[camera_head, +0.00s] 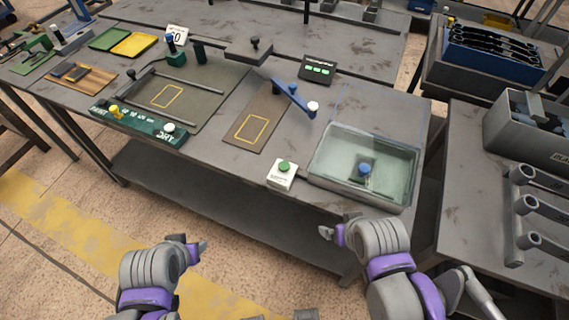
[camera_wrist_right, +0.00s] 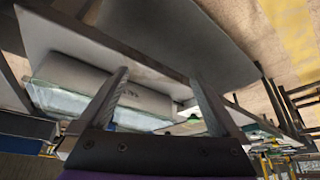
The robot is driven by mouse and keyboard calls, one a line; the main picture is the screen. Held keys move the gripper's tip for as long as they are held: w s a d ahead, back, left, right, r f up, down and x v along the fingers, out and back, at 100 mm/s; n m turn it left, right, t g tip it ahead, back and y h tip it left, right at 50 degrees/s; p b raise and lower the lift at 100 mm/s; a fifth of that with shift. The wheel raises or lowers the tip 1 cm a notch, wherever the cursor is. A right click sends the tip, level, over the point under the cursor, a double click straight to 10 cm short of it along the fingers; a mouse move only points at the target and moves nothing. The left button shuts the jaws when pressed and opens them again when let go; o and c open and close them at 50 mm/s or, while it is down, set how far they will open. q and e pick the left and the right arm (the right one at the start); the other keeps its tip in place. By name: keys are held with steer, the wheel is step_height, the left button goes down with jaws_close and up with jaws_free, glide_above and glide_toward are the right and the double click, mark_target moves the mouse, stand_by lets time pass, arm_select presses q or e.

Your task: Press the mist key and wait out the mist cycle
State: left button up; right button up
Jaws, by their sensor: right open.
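A white box with a round green button (camera_head: 284,167) stands at the table's front edge; its small lettering is unreadable, so I cannot confirm it is the mist key. Beside it on the right is a clear-walled tank (camera_head: 325,178) holding a dark block with a blue knob (camera_head: 364,169). No mist shows in it. My right gripper (camera_head: 332,232) is in front of the table, below the tank, apart from both. In the right wrist view its two fingers (camera_wrist_right: 160,75) are spread with nothing between them. My left gripper (camera_head: 199,247) is in front of the table at left; its opening is unclear.
A green panel (camera_head: 138,125) with yellow and white knobs lies along the front edge. A dark display (camera_head: 317,68) shows green lights. Wrenches and a grey bin (camera_head: 525,130) occupy the right table.

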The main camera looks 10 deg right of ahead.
jaws_close()
stand_by(1.5)
